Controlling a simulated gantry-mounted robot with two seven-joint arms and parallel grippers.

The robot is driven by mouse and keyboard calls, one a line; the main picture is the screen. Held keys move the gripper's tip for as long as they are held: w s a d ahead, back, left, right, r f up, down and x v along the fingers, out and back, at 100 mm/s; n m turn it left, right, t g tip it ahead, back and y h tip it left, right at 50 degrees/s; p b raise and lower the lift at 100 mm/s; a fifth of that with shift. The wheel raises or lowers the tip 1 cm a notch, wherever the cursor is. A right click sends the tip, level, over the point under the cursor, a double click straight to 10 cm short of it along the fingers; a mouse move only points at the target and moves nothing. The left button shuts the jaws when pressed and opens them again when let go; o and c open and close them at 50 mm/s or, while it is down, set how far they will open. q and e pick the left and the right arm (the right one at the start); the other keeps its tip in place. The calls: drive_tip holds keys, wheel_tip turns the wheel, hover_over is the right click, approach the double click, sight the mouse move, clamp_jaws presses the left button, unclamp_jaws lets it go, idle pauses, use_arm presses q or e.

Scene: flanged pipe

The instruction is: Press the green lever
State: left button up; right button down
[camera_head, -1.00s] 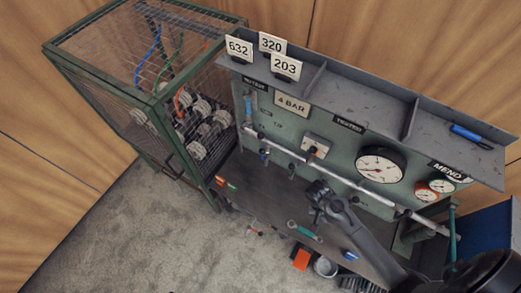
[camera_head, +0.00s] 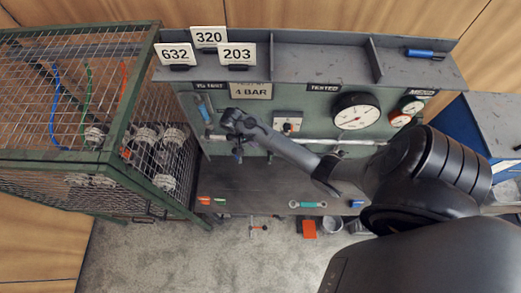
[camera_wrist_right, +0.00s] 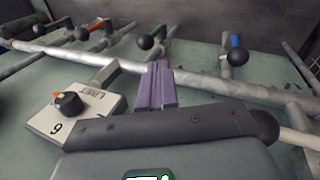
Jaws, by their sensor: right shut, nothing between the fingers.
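My right gripper (camera_head: 240,126) is in front of the green panel (camera_head: 318,110), near the pipe. In the right wrist view its purple fingers (camera_wrist_right: 158,76) are shut with nothing between them, and their tips overlap the grey pipe (camera_wrist_right: 195,84) in the picture. Contact cannot be told. Several levers with black balls line this pipe. One has a blue handle (camera_wrist_right: 235,41), one a red handle (camera_wrist_right: 97,26). A lever between them (camera_wrist_right: 146,42), close to the fingertips in the picture, has an unclear colour. I cannot pick out a green handle for certain. My left gripper is not in view.
A white LIMIT box with a black knob (camera_wrist_right: 68,102) is beside the fingers. Gauges (camera_head: 356,112) are on the panel's right. A shelf (camera_head: 310,63) with number cards (camera_head: 238,54) overhangs the panel. A wire cage (camera_head: 75,105) stands left. The bench (camera_head: 255,185) has clear room.

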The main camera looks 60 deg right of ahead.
drive_tip(key=shift+f, duration=0.15)
drive_tip(key=x, duration=0.9)
drive_tip(key=shift+f, duration=0.35)
idle(0.4)
